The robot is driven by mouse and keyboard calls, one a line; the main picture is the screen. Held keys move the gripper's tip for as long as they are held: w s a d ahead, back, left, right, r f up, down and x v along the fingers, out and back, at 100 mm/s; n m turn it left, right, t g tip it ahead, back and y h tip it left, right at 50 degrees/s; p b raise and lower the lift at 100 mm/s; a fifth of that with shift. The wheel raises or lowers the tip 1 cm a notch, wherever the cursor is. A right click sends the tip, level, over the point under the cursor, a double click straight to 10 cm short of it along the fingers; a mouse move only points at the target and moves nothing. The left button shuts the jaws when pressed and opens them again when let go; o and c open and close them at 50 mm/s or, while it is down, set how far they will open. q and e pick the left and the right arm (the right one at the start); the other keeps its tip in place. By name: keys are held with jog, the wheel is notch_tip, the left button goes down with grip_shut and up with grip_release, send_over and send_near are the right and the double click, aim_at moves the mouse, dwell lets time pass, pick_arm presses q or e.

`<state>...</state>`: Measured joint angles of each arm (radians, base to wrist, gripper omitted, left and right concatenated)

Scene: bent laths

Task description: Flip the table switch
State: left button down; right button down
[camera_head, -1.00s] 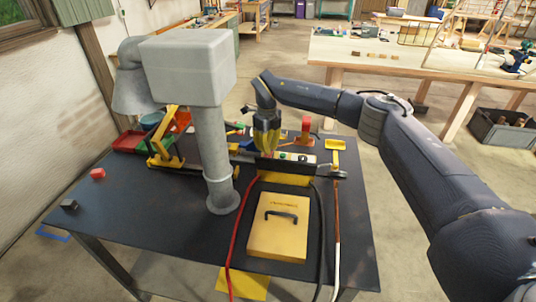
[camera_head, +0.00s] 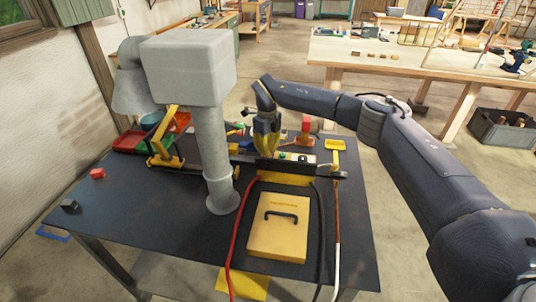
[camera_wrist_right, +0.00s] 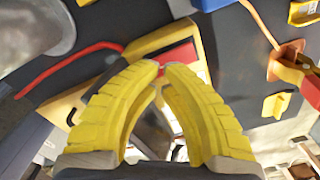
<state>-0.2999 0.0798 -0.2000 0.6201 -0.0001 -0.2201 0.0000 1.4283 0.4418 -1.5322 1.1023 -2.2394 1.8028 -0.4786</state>
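My right gripper (camera_head: 267,152) points down over the back of the dark table, just behind a long black bar. Its yellow fingers are together at the tips in the right wrist view (camera_wrist_right: 161,68), with nothing visible between them. Beside it in the head view is a pale panel (camera_head: 297,158) with a green knob and a dark knob; I cannot tell for certain which part is the switch. In the wrist view, a red block (camera_wrist_right: 178,53) on a yellow part lies close to the fingertips; contact cannot be told. My left gripper is not in view.
A thick grey post (camera_head: 215,155) with a box on top stands left of the gripper. A yellow case (camera_head: 280,240) lies in front, between red and black cables. A red-topped part (camera_head: 306,127) and a yellow part (camera_head: 335,145) stand to the right. The table's left front is mostly clear.

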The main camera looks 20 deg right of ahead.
jog(key=shift+f, duration=1.5)
dwell(0.9)
jog(key=shift+r, duration=3.55)
jog(key=shift+a, duration=0.1)
